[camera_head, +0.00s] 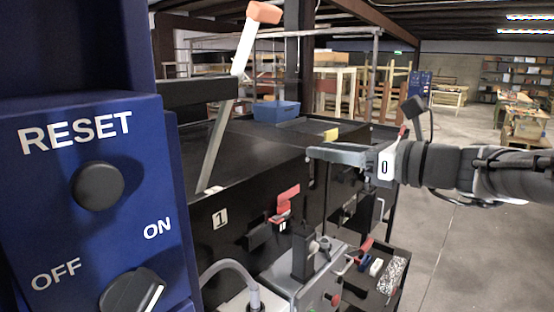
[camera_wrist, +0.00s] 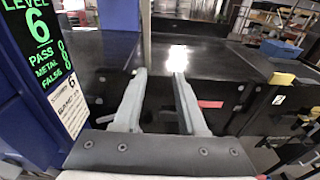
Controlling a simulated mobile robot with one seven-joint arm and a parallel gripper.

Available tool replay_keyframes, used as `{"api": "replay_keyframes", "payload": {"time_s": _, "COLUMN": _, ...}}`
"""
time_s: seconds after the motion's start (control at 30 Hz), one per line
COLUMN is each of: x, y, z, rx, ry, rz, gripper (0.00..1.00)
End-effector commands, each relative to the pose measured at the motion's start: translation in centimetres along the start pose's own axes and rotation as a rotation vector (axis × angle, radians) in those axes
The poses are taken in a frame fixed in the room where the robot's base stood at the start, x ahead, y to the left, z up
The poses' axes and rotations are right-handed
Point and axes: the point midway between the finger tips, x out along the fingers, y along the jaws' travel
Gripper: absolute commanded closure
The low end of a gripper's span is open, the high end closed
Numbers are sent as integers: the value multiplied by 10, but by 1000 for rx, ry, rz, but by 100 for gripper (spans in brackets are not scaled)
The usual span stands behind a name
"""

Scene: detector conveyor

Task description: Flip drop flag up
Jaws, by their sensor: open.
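My gripper (camera_head: 316,153) reaches in from the right above the black conveyor (camera_head: 262,150). In the wrist view its two fingers (camera_wrist: 161,74) are apart with nothing between them. A pale bar with an orange tip (camera_head: 263,13) stands tilted upright at the conveyor's far left, well away from my gripper. A red flag-like piece (camera_head: 286,197) is on the conveyor's front side, below and left of my gripper; a red piece also shows right of the fingers in the wrist view (camera_wrist: 210,104). I cannot tell which of these is the drop flag.
A blue panel (camera_head: 60,225) with RESET and ON/OFF knobs fills the left. A blue bin (camera_head: 276,111) and a yellow block (camera_head: 331,135) are on the conveyor. A grey control box (camera_head: 308,275) stands in front. Open floor (camera_head: 460,255) lies at right.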

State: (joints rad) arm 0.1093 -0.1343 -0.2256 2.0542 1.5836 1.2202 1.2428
Motion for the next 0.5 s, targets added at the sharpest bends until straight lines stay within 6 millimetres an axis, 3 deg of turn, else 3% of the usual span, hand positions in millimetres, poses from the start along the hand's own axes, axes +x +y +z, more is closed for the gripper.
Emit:
{"api": "replay_keyframes", "payload": {"time_s": 0.03, "x": 28, "y": 1, "z": -6, "rx": 5, "ry": 31, "rz": 13, "gripper": 70}}
{"api": "replay_keyframes", "payload": {"time_s": 0.1, "x": 62, "y": 2, "z": -18, "rx": 7, "ry": 72, "rz": 12, "gripper": 83}}
{"api": "replay_keyframes", "payload": {"time_s": 0.2, "x": 104, "y": 8, "z": -34, "rx": 2, "ry": 126, "rz": 11, "gripper": 100}}
{"api": "replay_keyframes", "payload": {"time_s": 0.23, "x": 116, "y": 10, "z": -38, "rx": 0, "ry": 140, "rz": 11, "gripper": 100}}
{"api": "replay_keyframes", "payload": {"time_s": 0.4, "x": 160, "y": 24, "z": -58, "rx": -14, "ry": 200, "rz": 6, "gripper": 100}}
{"api": "replay_keyframes", "payload": {"time_s": 0.5, "x": 171, "y": 28, "z": -63, "rx": -18, "ry": 215, "rz": 4, "gripper": 100}}
